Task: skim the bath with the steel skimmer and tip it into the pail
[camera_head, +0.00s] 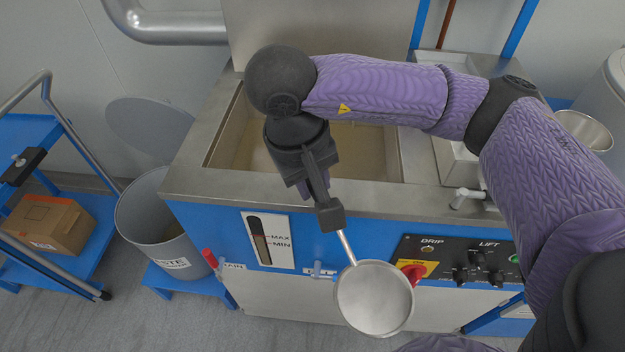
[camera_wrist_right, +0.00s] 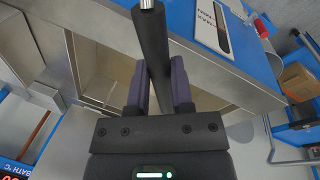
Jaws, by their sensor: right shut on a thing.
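The steel skimmer (camera_head: 374,298) has a round shallow bowl on a thin shaft with a black handle. My right gripper (camera_head: 318,182) is shut on the black handle, which shows between its purple fingers (camera_wrist_right: 160,85) in the wrist view. The bowl hangs in front of the bath's blue front panel, outside the bath. The bath (camera_head: 225,184) is a steel tank with dull beige contents, partly hidden by my right arm. The grey pail (camera_head: 160,245), with a partly hidden label ending in "STE", stands open at the left on a blue stand. My left gripper is out of view.
A round grey lid (camera_head: 150,125) is behind the pail. A blue trolley (camera_head: 95,205) carries a cardboard box (camera_head: 50,224) at the far left. Below the bath rim are a control panel (camera_head: 455,262), a level gauge (camera_head: 267,241) and a red-handled valve (camera_head: 209,258).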

